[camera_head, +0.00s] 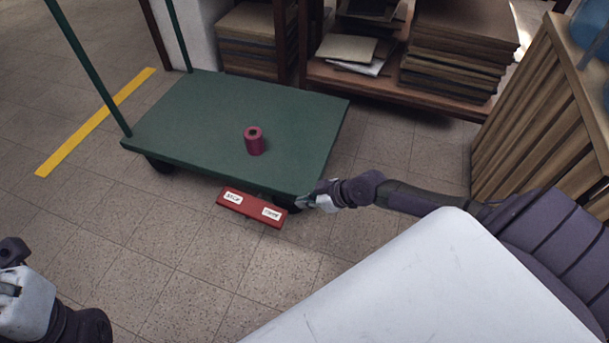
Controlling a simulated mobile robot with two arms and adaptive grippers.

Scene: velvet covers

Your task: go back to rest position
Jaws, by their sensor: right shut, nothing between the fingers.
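My right gripper (308,202) is shut and empty. It is just off the front right corner of the green cart, beside the right end of a red bar with two white labels (248,208). I cannot tell whether it touches the bar. One label seems to read STOP; the other is too small to read surely. Part of my left arm shows at the lower left edge, but its fingers are not visible.
A green platform cart (200,115) carries a dark red roll (254,141). Behind it, a wooden shelf (340,75) holds stacked boards (455,55). A slatted wooden crate (540,100) stands at right. A yellow line (95,123) marks the floor. The tiled floor in front is clear.

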